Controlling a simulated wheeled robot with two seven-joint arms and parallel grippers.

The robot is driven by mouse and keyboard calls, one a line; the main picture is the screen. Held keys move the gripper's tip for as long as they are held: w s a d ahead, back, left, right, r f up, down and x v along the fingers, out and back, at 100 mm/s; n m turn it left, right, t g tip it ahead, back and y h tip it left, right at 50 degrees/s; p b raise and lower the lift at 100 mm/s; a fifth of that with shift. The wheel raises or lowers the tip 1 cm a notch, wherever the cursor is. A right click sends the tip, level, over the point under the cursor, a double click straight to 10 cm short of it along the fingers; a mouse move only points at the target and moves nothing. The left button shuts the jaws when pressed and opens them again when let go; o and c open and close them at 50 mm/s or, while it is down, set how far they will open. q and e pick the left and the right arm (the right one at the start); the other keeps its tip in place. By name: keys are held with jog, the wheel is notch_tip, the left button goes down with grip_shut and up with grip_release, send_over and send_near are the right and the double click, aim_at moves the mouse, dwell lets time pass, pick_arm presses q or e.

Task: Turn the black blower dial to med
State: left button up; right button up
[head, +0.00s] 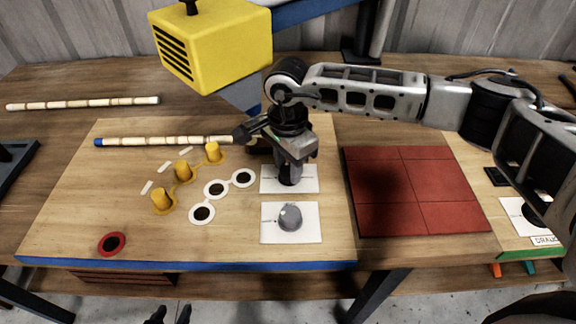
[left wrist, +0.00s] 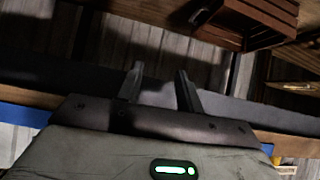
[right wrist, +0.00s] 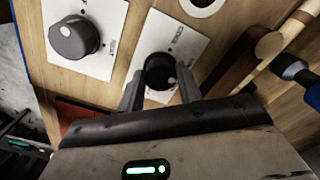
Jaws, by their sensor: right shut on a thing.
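The black blower dial (right wrist: 160,72) sits on a white card (right wrist: 188,44), its far card in the head view (head: 307,180). A small pale mark shows on the dial; the printed labels are too small to read. My right gripper (head: 288,176) points down over that card and hides most of the dial. In the right wrist view its fingers (right wrist: 160,92) are on either side of the dial, shut on it. My left gripper (left wrist: 158,84) is open and empty, low in front of the table; its tips show at the head view's bottom edge (head: 169,314).
A grey dial (head: 290,217) sits on the nearer card. A red tiled pad (head: 415,190) lies to the right. Yellow cones (head: 183,171), white rings (head: 216,188) and a rattan pole (head: 165,141) lie left. A yellow machine (head: 213,45) overhangs the back.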

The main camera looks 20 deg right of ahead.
aim_at(288, 168)
jog(key=m+b, duration=0.2)
jog(key=shift+f+m, duration=0.15)
jog(key=shift+m, duration=0.15)
jog(key=m+b, duration=0.2)
jog(key=m, duration=0.1)
jog(key=shift+w+m, duration=0.1)
jog(key=shift+m, duration=0.2)
pick_arm(q)
jog(key=shift+w+d+f+t+h+b, duration=0.15)
jog(key=shift+d+f+b, duration=0.15)
jog(key=shift+f+b, duration=0.25)
jog(key=shift+w+d+f+t+h+b, duration=0.15)
jog(key=shift+d+f+b, duration=0.2)
jog(key=shift+f, duration=0.2)
pick_arm(e)
jog(key=shift+r+m, duration=0.2)
jog(key=shift+m, duration=1.8)
jog(key=shift+w, duration=0.1)
jog(key=o, duration=1)
pick_arm(q)
jog(key=shift+f+b, duration=0.15)
jog(key=shift+b, duration=0.5)
pick_arm(e)
notch_tip(288, 168, up, 16)
